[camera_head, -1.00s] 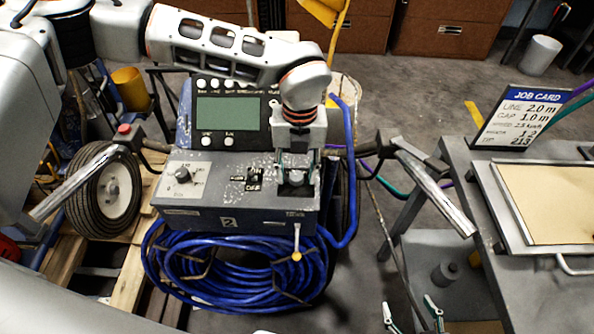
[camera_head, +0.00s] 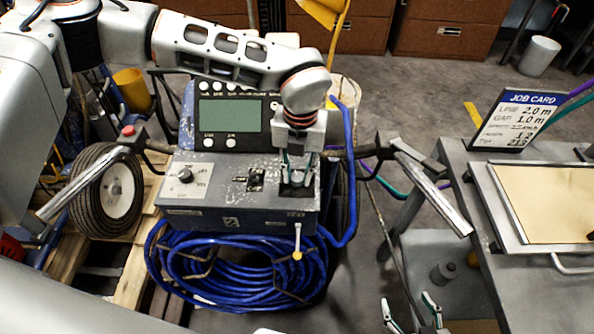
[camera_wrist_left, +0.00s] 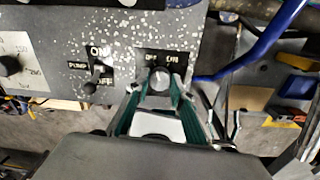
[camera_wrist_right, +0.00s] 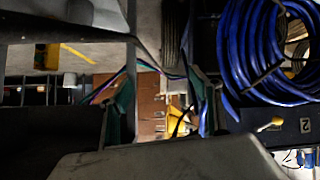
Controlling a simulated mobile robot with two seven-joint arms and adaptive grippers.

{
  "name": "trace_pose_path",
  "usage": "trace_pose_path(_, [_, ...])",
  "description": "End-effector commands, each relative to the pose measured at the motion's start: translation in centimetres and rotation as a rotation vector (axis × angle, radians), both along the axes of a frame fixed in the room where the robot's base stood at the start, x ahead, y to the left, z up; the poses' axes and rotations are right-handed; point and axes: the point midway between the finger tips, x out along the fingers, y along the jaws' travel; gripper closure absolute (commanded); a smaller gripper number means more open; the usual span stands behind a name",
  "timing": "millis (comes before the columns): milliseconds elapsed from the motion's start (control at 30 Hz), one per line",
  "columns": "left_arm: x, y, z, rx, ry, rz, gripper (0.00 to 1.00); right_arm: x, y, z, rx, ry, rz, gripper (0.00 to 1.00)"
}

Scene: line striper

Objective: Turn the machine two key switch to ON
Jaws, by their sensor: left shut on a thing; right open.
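The blue-grey control box (camera_head: 250,208) of the machine marked 2 stands in the middle of the head view. Its key switch is at the right end of the top panel. In the left wrist view the round key head (camera_wrist_left: 159,78) sits on a dark plate lettered OFF at left and ON at right. My left gripper (camera_head: 297,172) reaches down from above and is shut on the key; its fingertips (camera_wrist_left: 162,84) lie on either side of it. The exact angle of the key is hard to tell. My right gripper (camera_head: 411,306) is open and empty, low at the bottom edge.
A coiled blue hose (camera_head: 235,268) hangs below. A handlebar grip (camera_head: 435,197) and a grey table (camera_head: 482,220) with a job card (camera_head: 515,120) are at right.

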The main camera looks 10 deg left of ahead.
Motion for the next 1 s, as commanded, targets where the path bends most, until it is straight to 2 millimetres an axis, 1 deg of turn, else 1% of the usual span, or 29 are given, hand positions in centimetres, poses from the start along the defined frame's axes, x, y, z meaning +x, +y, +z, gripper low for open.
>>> trace_pose_path(33, [-0.1,0.0,0.3,0.001,-0.001,-0.039,0.98,0.0,0.1,0.5,0.003,-0.001,0.0,0.36])
trace_pose_path(200, [-0.1,0.0,0.3,0.001,0.0,-0.196,0.98,-0.3,0.5,1.2,0.015,0.002,0.001,0.36])
trace_pose_path(433, [-0.2,0.0,0.2,0.001,0.002,-0.415,0.98,-0.6,0.7,1.6,0.026,0.01,-0.001,0.36])
trace_pose_path(600, [-0.1,0.0,0.1,0.001,0.001,-0.567,0.98,-0.4,0.8,2.2,0.034,0.002,-0.004,0.36])
trace_pose_path(800, [-0.2,0.1,0.0,0.001,0.003,-0.713,0.98,-0.5,0.8,2.4,0.036,0.007,-0.006,0.36])
trace_pose_path(1000, [-0.2,0.1,0.0,0.0,0.002,-0.814,0.98,-0.6,0.8,2.4,0.034,0.011,-0.005,0.36])
